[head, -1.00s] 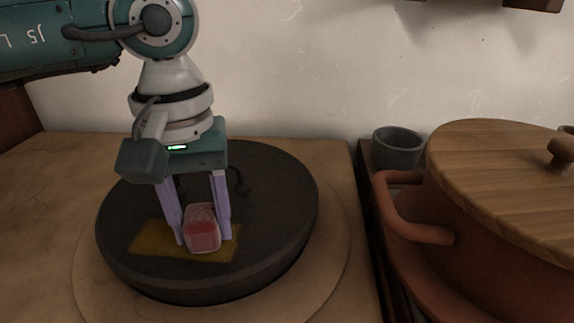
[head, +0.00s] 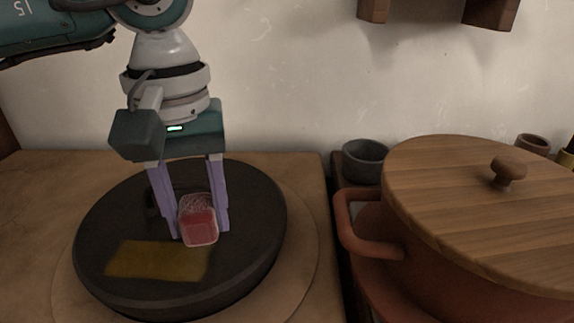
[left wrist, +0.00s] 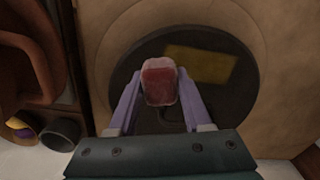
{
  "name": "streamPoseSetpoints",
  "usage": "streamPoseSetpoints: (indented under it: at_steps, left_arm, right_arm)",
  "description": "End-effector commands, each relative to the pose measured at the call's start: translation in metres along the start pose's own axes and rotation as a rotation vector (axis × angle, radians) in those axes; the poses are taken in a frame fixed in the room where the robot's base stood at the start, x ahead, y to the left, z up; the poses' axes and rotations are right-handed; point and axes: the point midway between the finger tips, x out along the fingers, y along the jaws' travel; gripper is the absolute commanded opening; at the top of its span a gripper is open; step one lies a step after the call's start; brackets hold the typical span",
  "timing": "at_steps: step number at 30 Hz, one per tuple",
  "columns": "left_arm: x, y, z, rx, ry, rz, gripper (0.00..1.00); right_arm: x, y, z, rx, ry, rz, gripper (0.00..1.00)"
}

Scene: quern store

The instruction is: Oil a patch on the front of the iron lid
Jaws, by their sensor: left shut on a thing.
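The round black iron lid (head: 120,215) lies flat on a pale round slab, and it also shows in the left wrist view (left wrist: 235,110). A yellowish oily patch (head: 155,261) covers part of its front; the patch shows too in the left wrist view (left wrist: 200,65). My left gripper (head: 195,236) is shut on a red and pale block-like pad (head: 199,226), which also shows in the left wrist view (left wrist: 159,82). The pad is over the lid, just behind the patch's right end; I cannot tell whether it touches the lid. My right gripper is not in view.
A terracotta pot (head: 440,266) with a wooden lid (head: 450,190) stands at the right, its loop handle (head: 345,225) towards the iron lid. A small grey bowl (head: 366,162) sits behind it. Wooden brackets (head: 490,14) hang on the wall. Tan counter (head: 30,200) is bare at the left.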

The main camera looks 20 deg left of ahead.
Motion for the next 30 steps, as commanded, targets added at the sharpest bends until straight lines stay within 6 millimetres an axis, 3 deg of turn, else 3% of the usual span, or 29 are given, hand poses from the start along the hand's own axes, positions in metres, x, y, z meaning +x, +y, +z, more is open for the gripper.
streamPoseSetpoints:
  at_steps: [9,30]
  left_arm:
    - [-0.026,0.001,0.0,-0.011,0.0,0.001,0.05]
    - [-0.026,0.001,0.0,-0.011,0.0,0.001,0.05]
  right_arm:
    - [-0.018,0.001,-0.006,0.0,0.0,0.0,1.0]
    - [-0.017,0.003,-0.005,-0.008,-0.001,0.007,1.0]
